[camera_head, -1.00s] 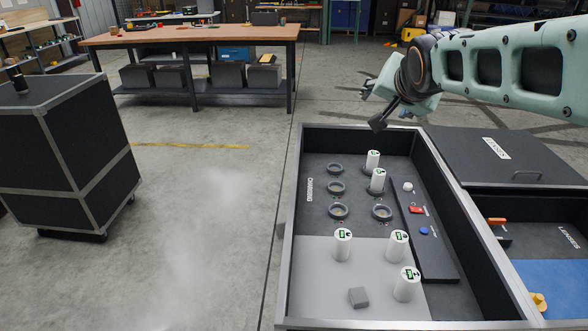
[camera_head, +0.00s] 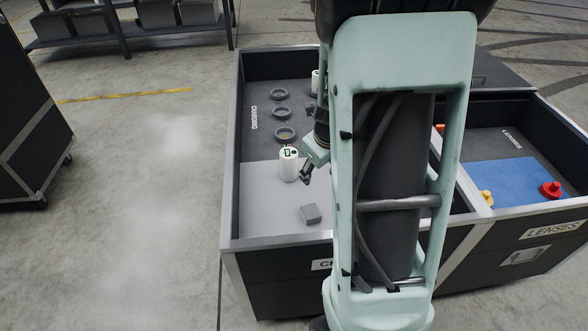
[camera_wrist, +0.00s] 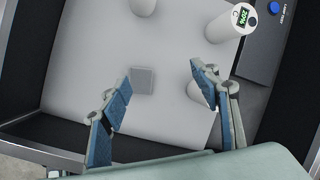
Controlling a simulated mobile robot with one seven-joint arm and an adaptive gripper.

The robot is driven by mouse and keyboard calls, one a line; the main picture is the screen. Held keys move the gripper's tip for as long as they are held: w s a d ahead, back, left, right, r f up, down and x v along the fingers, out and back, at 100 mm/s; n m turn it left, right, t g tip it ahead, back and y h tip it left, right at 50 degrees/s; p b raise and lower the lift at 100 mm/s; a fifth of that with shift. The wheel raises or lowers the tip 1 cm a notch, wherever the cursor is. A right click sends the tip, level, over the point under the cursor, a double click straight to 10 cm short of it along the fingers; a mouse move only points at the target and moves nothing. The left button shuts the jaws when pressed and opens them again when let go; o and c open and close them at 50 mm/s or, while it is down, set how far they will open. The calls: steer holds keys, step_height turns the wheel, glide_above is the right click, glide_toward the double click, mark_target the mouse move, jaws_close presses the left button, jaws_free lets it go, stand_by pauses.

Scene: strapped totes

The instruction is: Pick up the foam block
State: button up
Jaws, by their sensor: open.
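The foam block (camera_head: 311,213) is a small grey block lying on the light grey floor area of the charging tote, near its front wall. It also shows in the wrist view (camera_wrist: 142,81), between the fingertips but closer to the left one. My gripper (camera_wrist: 163,88) is open and empty above the light grey area. In the head view my gripper (camera_head: 306,178) is partly hidden behind my arm, behind and above the block. I cannot tell the exact height between them.
A white cylinder (camera_head: 289,164) stands left of my gripper. In the wrist view another cylinder (camera_wrist: 199,93) is partly behind the right finger, and one with a green display (camera_wrist: 232,22) stands farther back. Empty ring holders (camera_head: 281,113) line the tote. The lenses tote (camera_head: 508,205) is at right.

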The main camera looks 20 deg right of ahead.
mark_target(311, 211)
steer(key=f+m+b, duration=0.1)
steer(key=f+b, duration=0.1)
steer(key=f, duration=0.3)
steer(key=a+f+m+g+b, duration=0.1)
steer(key=f+m+b, duration=0.1)
steer(key=f, duration=0.3)
steer(key=s+a+f+m+y+b, duration=0.1)
steer(key=f+b, duration=0.2)
steer(key=f, duration=0.3)
steer(key=shift+m+b, duration=0.3)
steer(key=shift+b, duration=0.05)
steer(key=shift+s, duration=0.1)
steer(key=c, duration=0.8)
